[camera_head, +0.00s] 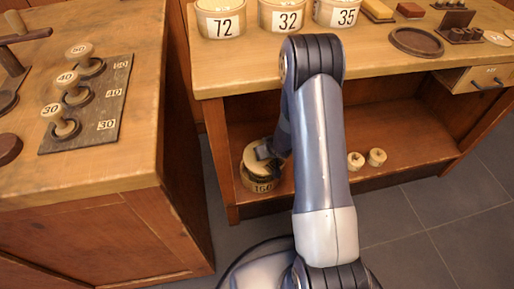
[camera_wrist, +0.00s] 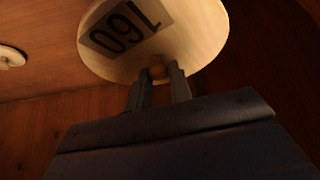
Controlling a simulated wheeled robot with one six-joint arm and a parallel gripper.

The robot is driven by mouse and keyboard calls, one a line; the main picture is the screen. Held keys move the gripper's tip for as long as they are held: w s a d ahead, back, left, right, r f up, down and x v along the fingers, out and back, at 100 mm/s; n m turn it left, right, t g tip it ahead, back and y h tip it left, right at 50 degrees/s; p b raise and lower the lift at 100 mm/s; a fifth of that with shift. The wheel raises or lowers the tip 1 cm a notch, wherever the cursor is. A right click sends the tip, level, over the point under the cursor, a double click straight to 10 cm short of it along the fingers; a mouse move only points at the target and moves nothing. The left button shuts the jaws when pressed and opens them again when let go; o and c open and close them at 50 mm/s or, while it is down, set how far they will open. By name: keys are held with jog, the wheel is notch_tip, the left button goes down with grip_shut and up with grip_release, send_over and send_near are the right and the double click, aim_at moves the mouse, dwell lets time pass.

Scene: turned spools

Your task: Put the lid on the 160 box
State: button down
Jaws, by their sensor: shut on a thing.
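The 160 box (camera_head: 260,186) stands on the lower shelf of the right bench, near its left end, with its number facing out. A pale round lid (camera_head: 254,160) is at the top of the box, with a dark band below it; I cannot tell whether it is seated or just above. In the wrist view the lid (camera_wrist: 195,30) carries a dark label reading 160. My gripper (camera_head: 264,152) is shut on the lid's small knob; its fingertips also show in the wrist view (camera_wrist: 160,76). The box is hidden behind the lid in the wrist view.
The bench top (camera_head: 235,72) overhangs the shelf and carries the 72 (camera_head: 222,22), 32 (camera_head: 283,17) and 35 (camera_head: 337,14) boxes. Two small spools (camera_head: 366,159) sit on the shelf to the right. A left bench (camera_head: 110,165) holds a dark board (camera_head: 90,118) with numbered spools.

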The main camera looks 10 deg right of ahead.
jog(key=shift+a+n, duration=0.3)
jog(key=shift+a, duration=0.55)
notch_tip(320, 180, down, 4)
jog(key=b, duration=0.4)
jog(key=shift+f+b, duration=0.1)
jog(key=shift+b, duration=0.3)
jog(key=shift+f, duration=0.35)
jog(key=shift+f, duration=0.2)
jog(key=c, duration=1.2)
grip_release()
jog(key=shift+o, duration=0.5)
jog(key=o, duration=0.3)
